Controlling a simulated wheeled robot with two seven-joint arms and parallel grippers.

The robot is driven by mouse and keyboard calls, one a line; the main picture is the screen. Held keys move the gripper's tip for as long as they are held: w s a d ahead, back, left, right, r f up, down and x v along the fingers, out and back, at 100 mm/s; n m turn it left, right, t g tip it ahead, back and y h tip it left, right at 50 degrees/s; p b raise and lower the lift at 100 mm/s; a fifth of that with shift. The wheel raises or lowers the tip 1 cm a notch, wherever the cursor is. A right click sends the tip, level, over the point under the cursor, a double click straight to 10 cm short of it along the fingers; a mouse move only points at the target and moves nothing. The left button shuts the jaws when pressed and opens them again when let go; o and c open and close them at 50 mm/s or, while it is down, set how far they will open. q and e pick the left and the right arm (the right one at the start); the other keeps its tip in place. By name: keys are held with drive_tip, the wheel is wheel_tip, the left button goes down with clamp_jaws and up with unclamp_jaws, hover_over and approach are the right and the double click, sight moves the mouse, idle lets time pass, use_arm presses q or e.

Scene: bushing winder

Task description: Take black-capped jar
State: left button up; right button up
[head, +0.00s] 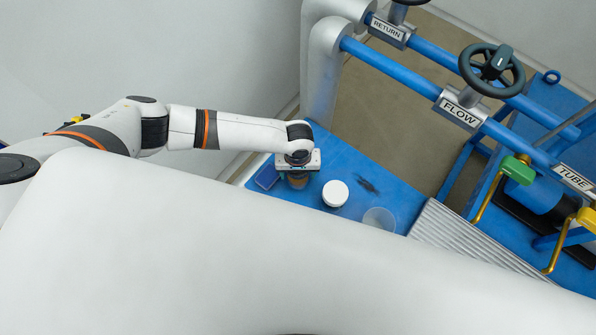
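My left arm reaches in from the left, and its gripper (298,169) points down over the blue bench, directly above a brownish jar (298,182). The gripper covers the top of this jar, so I cannot see a black cap or whether the fingers touch it. The fingers are too hidden to tell if they are open or shut. A round white-topped jar (335,193) stands just right of the gripper. No black cap shows clearly. My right gripper is not in view.
The blue bench (327,153) also holds a clear cup (379,218) and a small blue item (266,177) left of the gripper. A ribbed grey panel (455,236) lies at right. Blue pipes, a dark handwheel (491,68) and green and yellow valve handles stand further right.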

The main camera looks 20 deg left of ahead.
use_arm(q)
drive_tip(key=c, duration=0.8)
drive_tip(key=shift+r, duration=0.1)
